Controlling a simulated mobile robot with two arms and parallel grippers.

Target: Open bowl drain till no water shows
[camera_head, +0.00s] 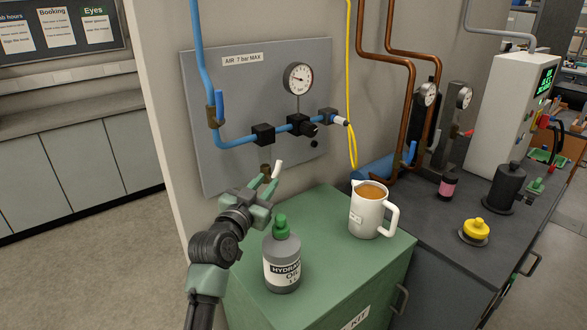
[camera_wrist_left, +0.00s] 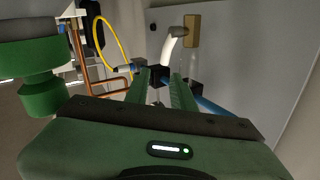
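A brass fitting (camera_head: 265,172) with a short white lever or tube (camera_head: 277,170) sits low on the grey wall panel. The wrist view also shows the brass fitting (camera_wrist_left: 192,30) and its curved white piece (camera_wrist_left: 172,45). My left gripper (camera_head: 265,187) is just below and in front of this fitting. In the left wrist view its two green fingers (camera_wrist_left: 163,76) stand apart, with nothing clearly held. The white piece ends just beyond the fingertips; I cannot tell if they touch. No clear bowl or water in it can be made out. My right gripper is not in view.
A bottle labelled hydraulic oil (camera_head: 282,262) stands close beside my left gripper on the green cabinet (camera_head: 335,262). A white jug (camera_head: 370,212) of amber liquid stands to its right. Blue pipe (camera_head: 235,142), a gauge (camera_head: 298,78) and black fittings (camera_head: 300,125) are above.

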